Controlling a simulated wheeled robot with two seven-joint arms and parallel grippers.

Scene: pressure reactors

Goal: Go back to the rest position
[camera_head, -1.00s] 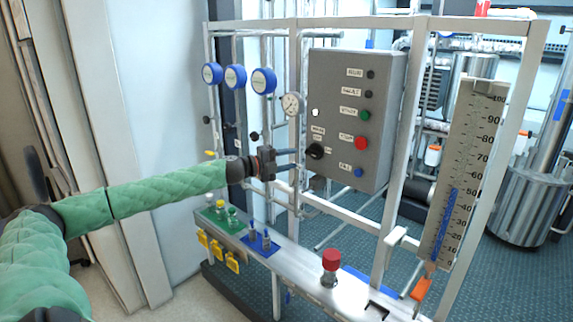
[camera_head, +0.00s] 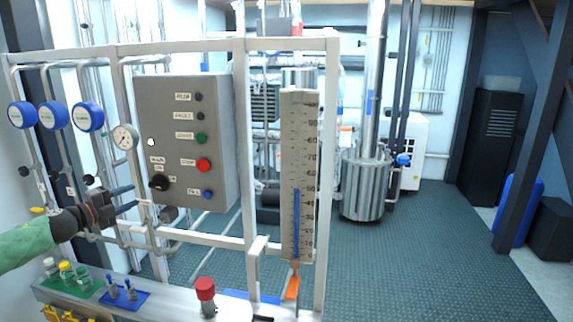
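My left gripper (camera_head: 126,199) reaches in from the left on the green-sleeved arm. Its two dark fingers point right and stand apart, with nothing seen between them. It is in front of the frame's pipes, left of the grey control box (camera_head: 215,130) and its black rotary knob (camera_head: 159,182). I cannot tell how far it is from them in depth. The box also carries a green button (camera_head: 201,138), a red button (camera_head: 203,165) and a blue button (camera_head: 207,195). My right gripper is not in view.
The white frame (camera_head: 245,130) holds blue round gauges (camera_head: 54,116), a dial gauge (camera_head: 124,137) and a scale with a blue column (camera_head: 297,200). A red-capped part (camera_head: 206,289) stands on the lower ledge. A steel vessel (camera_head: 365,185) stands behind. The floor (camera_head: 430,260) at right is clear.

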